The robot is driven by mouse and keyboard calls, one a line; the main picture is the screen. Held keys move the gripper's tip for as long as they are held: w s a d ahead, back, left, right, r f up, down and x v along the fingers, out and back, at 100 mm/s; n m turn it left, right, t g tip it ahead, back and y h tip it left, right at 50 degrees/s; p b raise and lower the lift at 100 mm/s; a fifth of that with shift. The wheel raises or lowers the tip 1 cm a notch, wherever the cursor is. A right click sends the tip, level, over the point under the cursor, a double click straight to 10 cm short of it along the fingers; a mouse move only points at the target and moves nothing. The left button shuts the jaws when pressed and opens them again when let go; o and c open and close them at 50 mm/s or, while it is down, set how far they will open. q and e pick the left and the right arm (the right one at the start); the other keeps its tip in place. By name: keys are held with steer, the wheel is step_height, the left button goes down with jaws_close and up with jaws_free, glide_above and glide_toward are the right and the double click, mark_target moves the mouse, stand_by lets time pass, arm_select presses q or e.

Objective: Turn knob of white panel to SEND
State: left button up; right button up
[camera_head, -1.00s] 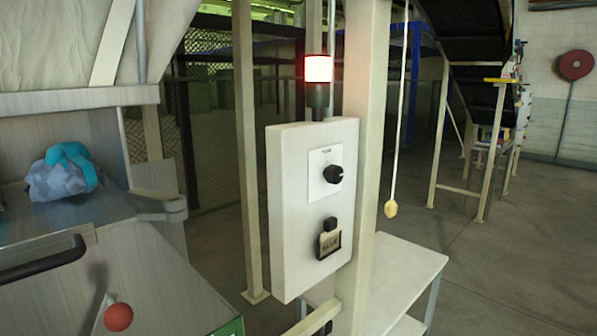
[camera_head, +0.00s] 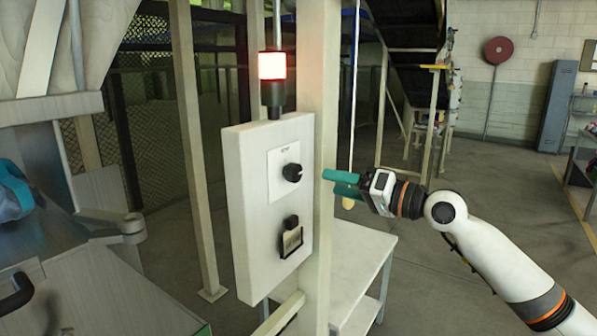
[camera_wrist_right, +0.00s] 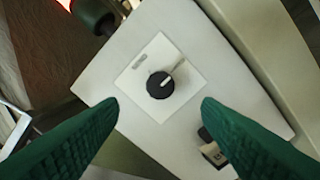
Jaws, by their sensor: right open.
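The white panel (camera_head: 255,222) is fixed to a cream post. Its black knob (camera_head: 292,172) sits on a square white plate in the upper part of the panel. In the right wrist view the knob (camera_wrist_right: 160,84) has a pale pointer line aimed toward the upper right; the plate's lettering is too small to read. My right gripper (camera_head: 328,183) is to the right of the knob, apart from it. In the right wrist view its two green fingers are wide open, with the knob between and beyond them. My left gripper does not show.
A lit red-and-white lamp (camera_head: 272,66) stands on top of the panel. A black holder with a tag (camera_head: 290,240) is below the knob. The cream post (camera_head: 318,130) is close to my right gripper. A white table (camera_head: 350,262) stands behind. Floor at right is open.

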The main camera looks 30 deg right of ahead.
mark_target(298, 174)
steer(key=p+x, duration=0.5)
steer(key=x, duration=0.3)
steer(key=shift+w+a+r, duration=0.1)
steer(key=shift+w+r, duration=0.05)
steer(key=shift+w, duration=0.25)
steer(key=shift+w+a, duration=0.2)
steer(key=shift+w, duration=0.15)
